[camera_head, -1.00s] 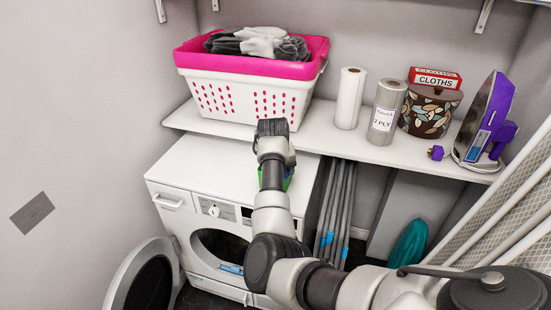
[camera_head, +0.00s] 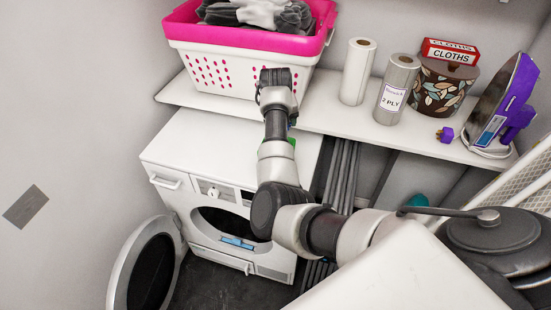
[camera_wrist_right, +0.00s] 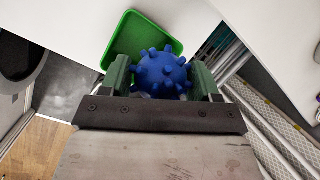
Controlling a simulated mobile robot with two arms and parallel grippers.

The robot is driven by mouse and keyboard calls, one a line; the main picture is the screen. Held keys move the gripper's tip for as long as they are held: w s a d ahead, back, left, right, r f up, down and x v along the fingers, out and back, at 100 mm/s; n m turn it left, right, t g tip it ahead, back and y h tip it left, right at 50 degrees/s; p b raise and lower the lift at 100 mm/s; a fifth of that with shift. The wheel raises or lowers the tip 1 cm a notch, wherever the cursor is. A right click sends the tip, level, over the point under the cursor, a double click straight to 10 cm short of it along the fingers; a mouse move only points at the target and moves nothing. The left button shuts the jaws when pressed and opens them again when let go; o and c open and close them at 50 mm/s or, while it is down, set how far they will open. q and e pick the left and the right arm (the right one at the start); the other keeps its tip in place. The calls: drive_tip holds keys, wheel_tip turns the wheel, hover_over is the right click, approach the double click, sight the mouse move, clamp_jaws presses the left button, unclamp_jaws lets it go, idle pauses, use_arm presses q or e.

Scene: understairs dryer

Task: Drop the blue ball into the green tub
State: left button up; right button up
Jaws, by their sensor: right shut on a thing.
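The blue ball (camera_wrist_right: 162,74) is round and knobbly. It sits between the green fingers of my right gripper (camera_wrist_right: 161,78), which is shut on it. The green tub (camera_wrist_right: 139,38) shows beyond the ball in the right wrist view, partly covered by the ball and a finger. In the head view only a green sliver of the tub (camera_head: 291,142) shows beside my right arm, above the dryer top. The arm hides the ball and fingers there. I cannot tell the height of the ball above the tub. My left gripper is not in view.
The white dryer (camera_head: 215,145) has its door (camera_head: 147,265) open. A shelf (camera_head: 425,138) behind holds a pink and white basket (camera_head: 215,75), paper rolls (camera_head: 357,72), a patterned bin (camera_head: 440,90) and an iron (camera_head: 507,105). Grey poles (camera_head: 340,178) stand right of the dryer.

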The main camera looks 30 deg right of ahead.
wheel_tip(320, 180, down, 2)
drive_tip(key=shift+f+b, duration=0.1)
drive_tip(key=shift+b, duration=0.3)
drive_tip(key=shift+r, duration=0.2)
drive_tip(key=o, duration=1)
drive_tip(key=shift+f, duration=0.1)
drive_tip(key=b+v, duration=0.2)
drive_tip(key=v, duration=0.8)
drive_tip(key=shift+s+a+r, duration=0.1)
drive_tip(key=shift+s+r, duration=0.05)
drive_tip(key=shift+r, duration=0.3)
